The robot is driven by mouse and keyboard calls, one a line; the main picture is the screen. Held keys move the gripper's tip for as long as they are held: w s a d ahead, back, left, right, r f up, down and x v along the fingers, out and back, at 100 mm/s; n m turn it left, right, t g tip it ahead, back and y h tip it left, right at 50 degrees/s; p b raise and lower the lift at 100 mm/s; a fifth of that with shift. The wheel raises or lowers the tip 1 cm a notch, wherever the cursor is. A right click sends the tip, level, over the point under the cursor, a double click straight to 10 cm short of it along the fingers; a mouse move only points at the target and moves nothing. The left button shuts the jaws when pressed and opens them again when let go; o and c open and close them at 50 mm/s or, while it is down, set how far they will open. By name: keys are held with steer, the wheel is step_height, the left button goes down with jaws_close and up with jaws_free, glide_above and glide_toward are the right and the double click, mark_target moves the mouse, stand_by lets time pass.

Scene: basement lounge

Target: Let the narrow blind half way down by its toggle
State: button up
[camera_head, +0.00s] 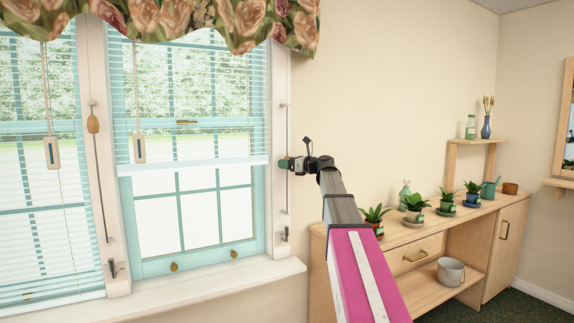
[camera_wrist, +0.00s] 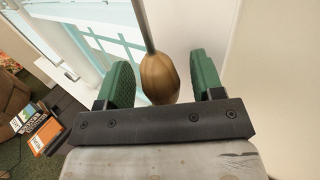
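The blind in the right-hand window hangs with its bottom rail (camera_head: 195,165) about half way down the glass; it looks like the narrow one. A thin cord (camera_head: 287,122) runs down the post at its right. My gripper (camera_head: 284,163) is at this cord, its green fingertips against the view of the post. In the wrist view a wooden toggle (camera_wrist: 160,78) hangs on its cord between the two green fingers (camera_wrist: 163,85), with small gaps on both sides. My gripper is open. The toggle is hidden in the head view.
The left blind (camera_head: 40,235) hangs lower, with another wooden toggle (camera_head: 93,124) on the middle post. A cleat (camera_head: 285,235) sits low on the right post. A sideboard (camera_head: 455,232) with plants stands at the right. The sill (camera_head: 215,283) is clear.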

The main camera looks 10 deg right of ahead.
steer(key=v, duration=1.1)
steer(key=shift+a, duration=0.1)
steer(key=s+a+f+n+g+h, duration=0.2)
steer(key=s+a+f+n, duration=0.15)
steer(key=f, duration=0.85)
steer(key=s+a+f+n+g+h, duration=0.2)
steer(key=s+f+n+h, duration=0.15)
steer(key=f, duration=0.75)
steer(key=s+a+f+n+g+h, duration=0.25)
steer(key=s+f+n, duration=0.2)
steer(key=f, duration=0.75)
steer(key=s+f+n+g+h, duration=0.4)
steer(key=s+f+n+h, duration=0.2)
steer(key=s+f+n, duration=0.8)
steer(key=s+f, duration=0.5)
steer(key=f, duration=0.1)
steer(key=shift+a, duration=0.25)
steer(key=shift+a+f+g, duration=0.1)
steer(key=shift+g, duration=0.15)
